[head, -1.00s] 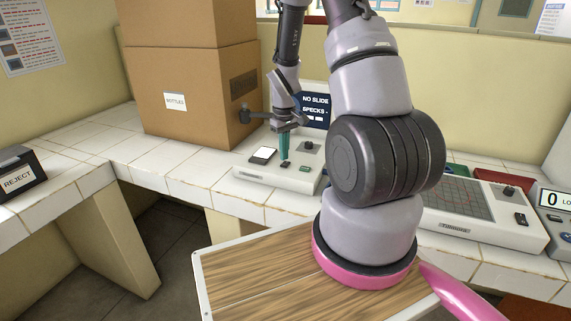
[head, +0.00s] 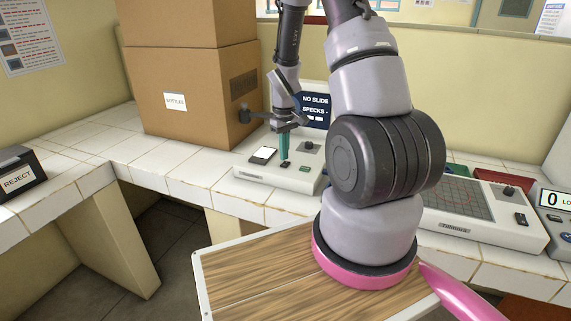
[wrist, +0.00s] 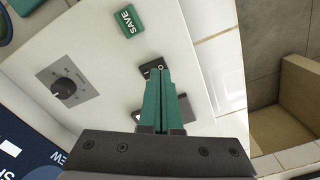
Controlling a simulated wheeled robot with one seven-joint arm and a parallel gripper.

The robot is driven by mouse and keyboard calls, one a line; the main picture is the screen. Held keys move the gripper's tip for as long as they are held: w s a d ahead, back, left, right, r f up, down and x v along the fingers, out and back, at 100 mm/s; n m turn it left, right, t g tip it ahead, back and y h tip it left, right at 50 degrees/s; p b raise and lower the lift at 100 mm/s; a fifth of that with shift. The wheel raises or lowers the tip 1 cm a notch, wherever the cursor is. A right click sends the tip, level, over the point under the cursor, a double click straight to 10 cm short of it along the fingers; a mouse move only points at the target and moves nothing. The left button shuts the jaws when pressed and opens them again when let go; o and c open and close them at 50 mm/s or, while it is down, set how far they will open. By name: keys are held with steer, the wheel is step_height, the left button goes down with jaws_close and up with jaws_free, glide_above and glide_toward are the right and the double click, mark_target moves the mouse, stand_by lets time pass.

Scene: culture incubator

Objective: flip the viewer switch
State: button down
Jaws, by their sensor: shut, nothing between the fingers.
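The viewer (head: 245,173) is a white console on the tiled counter, with a dark screen (head: 315,108) reading "NO SLIDE" behind it. Its small dark switch (head: 286,164) sits on the console top, and also shows in the wrist view (wrist: 152,66) at the fingertips. My gripper (head: 284,158) has green fingers that are shut, empty and pointing down at the switch. In the wrist view the fingertips (wrist: 160,72) overlap part of the switch; whether they touch it I cannot tell. The lever's position is unclear.
A green SAVE button (wrist: 128,22) and a black knob (wrist: 64,88) are on the same console. Stacked cardboard boxes (head: 190,100) stand close on the left. Another console (head: 470,215) is on the right.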

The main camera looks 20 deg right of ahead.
steer(key=shift+f, duration=1.05)
stand_by(0.6)
steer(key=shift+r, duration=3.5)
steer(key=shift+r, duration=0.1)
step_height(320, 180, up, 11)
steer(key=m+t, duration=0.2)
glide_above(284, 165)
steer(key=s+a, duration=0.1)
steer(key=s+a+r+m+t, duration=0.25)
steer(key=s+r, duration=0.25)
steer(key=r, duration=0.5)
steer(key=s+a+r+m+t+y, duration=0.2)
steer(key=s+a+r, duration=0.2)
steer(key=s+r, duration=0.6)
steer(key=s, duration=0.3)
steer(key=shift+s+r+m+t, duration=0.25)
steer(key=shift+r+m+t, duration=0.1)
